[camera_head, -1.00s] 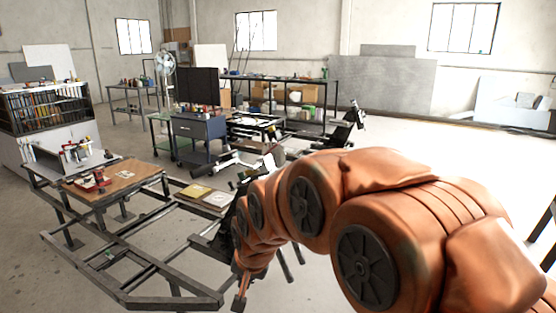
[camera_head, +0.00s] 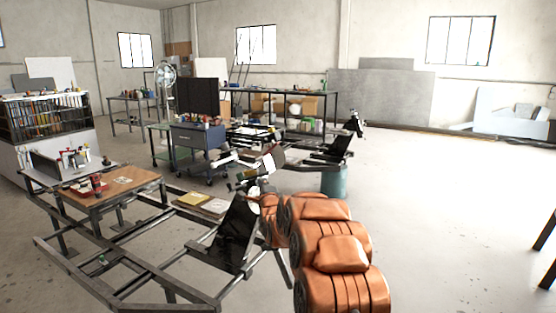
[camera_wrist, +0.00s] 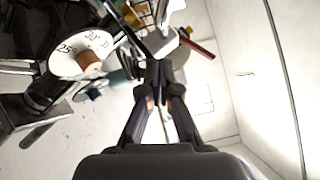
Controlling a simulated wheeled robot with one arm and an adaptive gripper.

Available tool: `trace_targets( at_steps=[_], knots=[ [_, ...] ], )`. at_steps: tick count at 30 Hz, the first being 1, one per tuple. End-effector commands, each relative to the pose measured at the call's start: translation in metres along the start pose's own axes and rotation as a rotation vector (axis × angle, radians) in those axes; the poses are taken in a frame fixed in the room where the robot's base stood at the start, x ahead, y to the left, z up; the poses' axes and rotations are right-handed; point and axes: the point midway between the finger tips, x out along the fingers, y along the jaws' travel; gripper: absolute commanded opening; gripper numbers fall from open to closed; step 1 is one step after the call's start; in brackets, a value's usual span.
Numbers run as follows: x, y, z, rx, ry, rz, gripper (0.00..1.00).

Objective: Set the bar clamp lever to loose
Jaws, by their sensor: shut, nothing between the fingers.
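My gripper (camera_wrist: 160,72) is shut and empty in the wrist view, its tips close to a cluster of dark and pale metal parts. Whether the tips touch any of them is unclear. A white dial (camera_wrist: 67,48) with printed numbers and a copper-coloured piece lies left of the tips. A thin dark-red bar (camera_wrist: 199,46) lies to their upper right. I cannot tell which part is the bar clamp lever, or its setting. In the head view my orange arm reaches toward a dark upright panel (camera_head: 238,232) on the frame; the fingertips cannot be made out there.
A dark metal frame (camera_head: 150,270) fills the lower left, with a wooden-topped table (camera_head: 135,182) at its left. A blue tool cabinet (camera_head: 198,140) and a teal drum (camera_head: 334,182) stand farther back. The floor (camera_head: 450,210) at right is mostly clear.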

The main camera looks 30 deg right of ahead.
Motion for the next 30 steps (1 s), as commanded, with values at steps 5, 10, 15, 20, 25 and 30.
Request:
trace_targets(
  at_steps=[5, 10, 15, 20, 25, 30],
  knots=[
    [0.019, 0.003, -0.046, 0.182, -0.005, -0.211, 0.00],
    [0.022, 0.000, -0.076, 0.307, -0.045, -0.369, 0.00],
    [0.019, -0.003, -0.089, 0.369, -0.079, -0.451, 0.00],
    [0.018, -0.006, -0.092, 0.383, -0.090, -0.473, 0.00],
    [0.018, -0.006, -0.091, 0.383, -0.089, -0.471, 0.00],
    [0.020, -0.006, -0.092, 0.382, -0.088, -0.470, 0.00]
  ],
)
